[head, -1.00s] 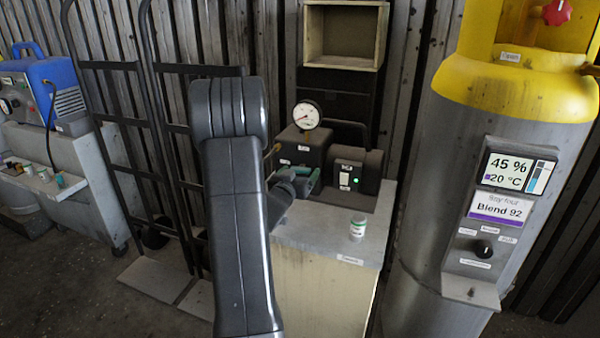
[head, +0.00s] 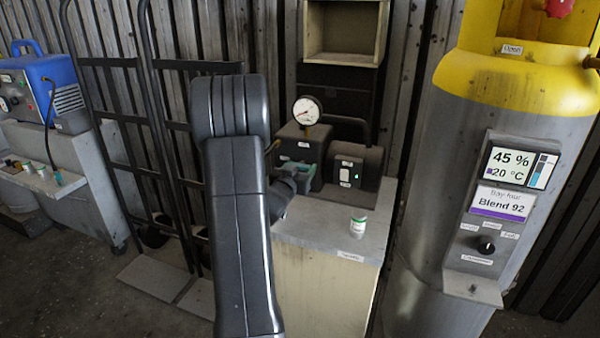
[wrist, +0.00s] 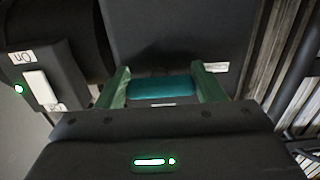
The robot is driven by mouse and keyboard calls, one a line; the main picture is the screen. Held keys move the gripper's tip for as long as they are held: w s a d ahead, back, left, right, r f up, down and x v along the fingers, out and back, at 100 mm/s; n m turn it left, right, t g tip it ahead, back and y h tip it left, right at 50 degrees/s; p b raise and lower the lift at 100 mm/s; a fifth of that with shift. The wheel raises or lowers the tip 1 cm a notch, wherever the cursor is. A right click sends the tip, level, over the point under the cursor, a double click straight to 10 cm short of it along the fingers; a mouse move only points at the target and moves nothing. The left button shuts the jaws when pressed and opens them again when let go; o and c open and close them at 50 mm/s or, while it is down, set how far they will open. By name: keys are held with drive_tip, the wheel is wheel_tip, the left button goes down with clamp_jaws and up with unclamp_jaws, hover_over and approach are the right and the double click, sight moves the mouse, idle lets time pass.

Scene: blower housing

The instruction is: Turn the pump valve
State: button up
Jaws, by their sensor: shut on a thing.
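The pump is a dark box (head: 297,149) on the cabinet top, with a round white gauge (head: 307,110) above it. The pump valve's teal handle (wrist: 162,88) lies between the two green fingers of my gripper (wrist: 164,86) in the wrist view. My gripper is shut on this handle, close against the pump's front. In the head view my gripper (head: 306,178) reaches the pump from the left, and my arm hides part of it. The handle's pivot is hidden, so its exact angle cannot be told.
A switch box (head: 355,168) with a lit green lamp stands right beside the pump. A big yellow and grey tank (head: 440,190) stands at the right. Black hand trucks (head: 107,150) stand at the left.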

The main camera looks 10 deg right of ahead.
drive_tip(key=o, duration=1)
drive_tip(key=shift+s+a, duration=0.1)
drive_tip(key=v, duration=1.3)
drive_tip(key=shift+s+a, duration=0.15)
drive_tip(key=shift+s, duration=0.1)
drive_tip(key=shift+w, duration=0.1)
